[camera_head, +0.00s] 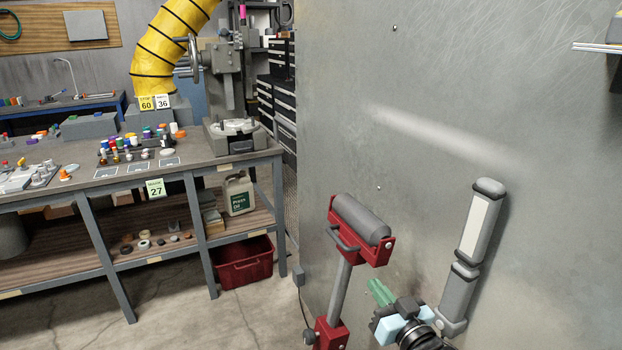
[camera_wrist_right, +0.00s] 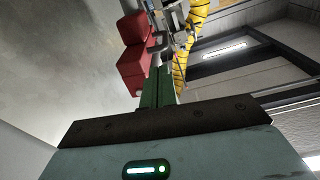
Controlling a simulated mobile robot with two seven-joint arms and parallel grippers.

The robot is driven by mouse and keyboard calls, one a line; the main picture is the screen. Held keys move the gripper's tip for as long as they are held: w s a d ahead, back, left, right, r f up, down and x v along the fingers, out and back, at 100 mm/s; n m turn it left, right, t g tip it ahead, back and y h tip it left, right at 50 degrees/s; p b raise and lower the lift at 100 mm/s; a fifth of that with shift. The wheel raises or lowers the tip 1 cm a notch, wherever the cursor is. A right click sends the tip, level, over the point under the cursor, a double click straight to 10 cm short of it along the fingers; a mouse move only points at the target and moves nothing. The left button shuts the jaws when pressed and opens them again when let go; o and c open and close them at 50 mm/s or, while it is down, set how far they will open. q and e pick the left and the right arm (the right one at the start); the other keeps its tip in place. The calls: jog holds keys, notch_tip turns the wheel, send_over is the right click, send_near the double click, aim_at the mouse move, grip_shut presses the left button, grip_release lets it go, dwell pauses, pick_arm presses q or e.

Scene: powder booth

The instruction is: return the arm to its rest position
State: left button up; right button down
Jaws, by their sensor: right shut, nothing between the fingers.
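My right gripper (camera_head: 381,291) shows at the lower right of the head view, with green fingers pointing up and left. It is shut and empty. In the right wrist view the green fingers (camera_wrist_right: 157,88) are together, with nothing between them. The right arm comes in from the bottom edge, in front of the grey metal panel (camera_head: 430,130). My left gripper is not in view.
A red roller stand (camera_head: 376,250) stands close to the left of my right gripper; its red part (camera_wrist_right: 134,68) also shows in the wrist view. A grey upright fixture with a pale panel (camera_head: 475,232) is close on the right. A cluttered workbench (camera_head: 100,182) and red crate (camera_head: 243,268) are at left.

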jog(key=s+f+g+h, duration=0.1)
jog(key=s+f+g, duration=0.2)
jog(key=s+f, duration=0.8)
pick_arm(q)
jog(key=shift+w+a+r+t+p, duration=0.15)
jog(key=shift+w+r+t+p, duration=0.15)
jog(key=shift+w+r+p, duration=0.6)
pick_arm(e)
jog(key=s+f+g, duration=0.2)
jog(key=s+f, duration=0.3)
jog(key=s, duration=0.4)
jog(key=s+d+f+g+h, duration=0.1)
jog(key=s+f+g, duration=0.1)
jog(key=s+f, duration=0.3)
jog(key=s+f+g+h, duration=0.1)
jog(key=s+f, duration=0.4)
jog(key=s, duration=0.8)
jog(key=shift+d+f+g, duration=0.2)
jog(key=shift+d+g, duration=0.2)
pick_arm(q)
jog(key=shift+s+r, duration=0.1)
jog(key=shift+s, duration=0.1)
pick_arm(e)
jog(key=shift+s, duration=0.15)
